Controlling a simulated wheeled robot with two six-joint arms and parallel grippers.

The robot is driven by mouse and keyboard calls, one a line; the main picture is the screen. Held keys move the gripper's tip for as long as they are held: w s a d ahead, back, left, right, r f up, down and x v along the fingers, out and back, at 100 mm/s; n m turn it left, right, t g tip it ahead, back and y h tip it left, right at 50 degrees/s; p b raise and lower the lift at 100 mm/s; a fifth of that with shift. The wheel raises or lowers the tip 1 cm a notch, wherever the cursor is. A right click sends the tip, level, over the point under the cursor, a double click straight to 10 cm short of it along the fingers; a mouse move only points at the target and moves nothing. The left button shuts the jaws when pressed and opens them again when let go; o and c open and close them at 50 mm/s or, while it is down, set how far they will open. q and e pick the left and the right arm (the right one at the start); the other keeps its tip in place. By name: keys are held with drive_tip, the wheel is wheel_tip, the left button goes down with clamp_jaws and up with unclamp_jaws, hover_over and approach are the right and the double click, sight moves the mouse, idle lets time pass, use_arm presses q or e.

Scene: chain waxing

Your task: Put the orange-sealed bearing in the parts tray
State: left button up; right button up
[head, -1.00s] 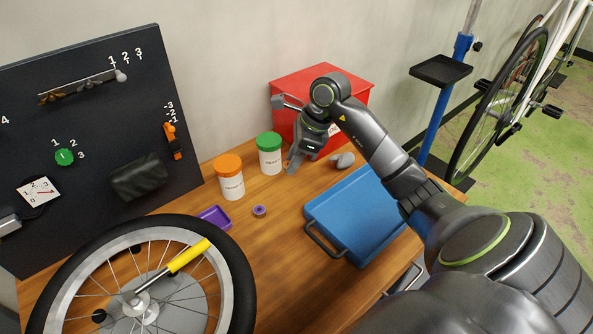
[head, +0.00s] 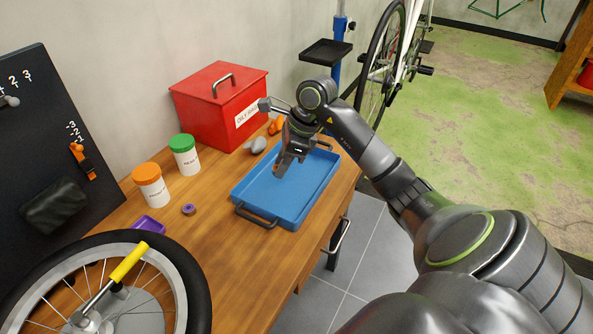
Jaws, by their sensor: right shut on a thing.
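My right gripper (head: 283,165) is over the blue tray (head: 245,190), pointing down, its fingertips above the tray's floor. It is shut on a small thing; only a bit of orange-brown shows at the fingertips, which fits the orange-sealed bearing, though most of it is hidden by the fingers. The blue tray is shallow, with dark handles, and lies on the wooden bench. Its visible floor is empty. A purple-ringed bearing (head: 189,209) lies on the bench left of the tray. My left gripper is not in view.
A red lidded box (head: 205,105), a grey lump (head: 257,145) and an orange object (head: 277,126) are behind the tray. White jars with orange (head: 151,187) and green (head: 185,157) lids stand left. A small purple tray (head: 148,225) and a wheel (head: 185,285) are at front left.

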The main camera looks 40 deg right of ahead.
sight(278, 194)
wheel_tip(278, 194, down, 3)
drive_tip(key=shift+w+r, duration=0.1)
drive_tip(key=shift+w, duration=0.05)
wheel_tip(278, 194, down, 5)
drive_tip(key=shift+r, duration=0.2)
drive_tip(key=shift+f, duration=0.2)
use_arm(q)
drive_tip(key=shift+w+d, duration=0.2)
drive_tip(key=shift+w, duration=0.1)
use_arm(e)
drive_tip(key=shift+f, duration=0.1)
drive_tip(key=o, duration=0.9)
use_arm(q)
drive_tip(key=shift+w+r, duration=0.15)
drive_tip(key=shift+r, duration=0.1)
use_arm(e)
drive_tip(key=shift+o, duration=0.5)
